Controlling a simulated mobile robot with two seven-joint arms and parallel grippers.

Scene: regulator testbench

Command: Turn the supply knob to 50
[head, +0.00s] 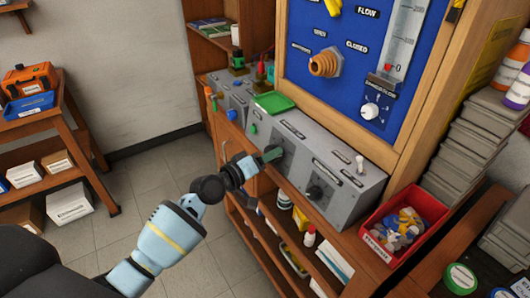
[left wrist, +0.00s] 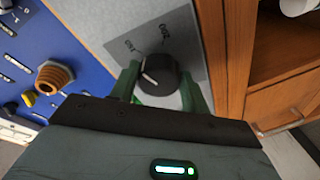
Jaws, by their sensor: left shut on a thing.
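My left gripper (head: 268,157) is at the front of a grey control box (head: 335,163) on the bench. In the left wrist view, its two green fingers (left wrist: 162,88) stand on either side of a round black knob (left wrist: 165,72) and are shut on it. A white pointer line shows on the knob's left side. Scale numbers that look like 150 and 200 are printed on the dark plate (left wrist: 183,43) around it. The rest of the scale is hidden by the gripper, and the knob's name label is not readable. My right gripper is not in view.
Another black knob (head: 315,192) is on the same box, to the right. A blue panel (head: 325,85) with an orange-brown fitting (head: 325,63) rises behind. A red bin (head: 385,250) of small parts stands at the right. Bottles and boxes fill the shelf below.

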